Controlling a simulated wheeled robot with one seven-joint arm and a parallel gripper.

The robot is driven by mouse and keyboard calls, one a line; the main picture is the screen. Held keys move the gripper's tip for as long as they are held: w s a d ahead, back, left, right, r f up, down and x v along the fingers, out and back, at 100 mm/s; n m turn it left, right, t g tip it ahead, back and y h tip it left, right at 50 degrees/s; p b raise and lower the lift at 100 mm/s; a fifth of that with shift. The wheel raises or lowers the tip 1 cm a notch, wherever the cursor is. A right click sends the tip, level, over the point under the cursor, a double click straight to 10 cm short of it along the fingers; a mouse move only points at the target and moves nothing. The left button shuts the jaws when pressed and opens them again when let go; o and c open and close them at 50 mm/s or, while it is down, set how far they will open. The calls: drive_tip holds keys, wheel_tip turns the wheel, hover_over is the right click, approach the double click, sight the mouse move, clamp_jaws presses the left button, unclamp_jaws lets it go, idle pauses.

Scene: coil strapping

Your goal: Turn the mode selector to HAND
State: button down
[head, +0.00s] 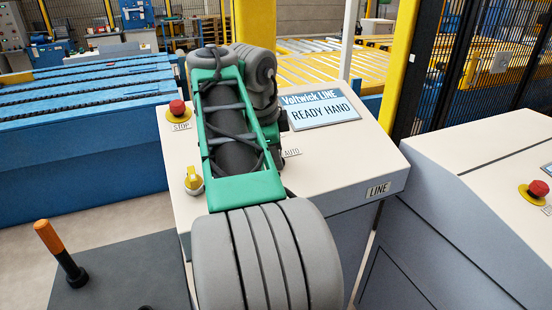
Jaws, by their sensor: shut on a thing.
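My gripper (275,134) is low over the cream panel of the LINE console (325,160), just left of the AUTO label (291,153). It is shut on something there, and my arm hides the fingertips. The mode selector is hidden behind my arm and gripper beside that label, so its pointer angle cannot be seen. No HAND label on the panel shows. The console's screen (321,108) reads "Voltwick LINE" and "READY HAND".
A red STOP button (177,108) and a yellow knob (194,180) sit on the panel's left side. A second console with a red button (537,191) stands at right. An orange-handled lever (49,238) stands at lower left. Blue conveyors (90,130) lie behind.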

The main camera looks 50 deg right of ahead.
drive_tip(key=shift+s+f+n+t+h+b, duration=0.1)
drive_tip(key=shift+n+t+h+b, duration=0.25)
drive_tip(key=shift+n+b, duration=1.05)
drive_tip(key=shift+n, duration=0.5)
drive_tip(key=c, duration=0.9)
unclamp_jaws()
drive_tip(key=shift+p, duration=0.3)
drive_tip(key=p+v, duration=0.4)
drive_tip(key=v, duration=0.4)
drive_tip(key=shift+p, duration=0.3)
drive_tip(key=shift+a+f, duration=0.1)
drive_tip(key=shift+a, duration=0.05)
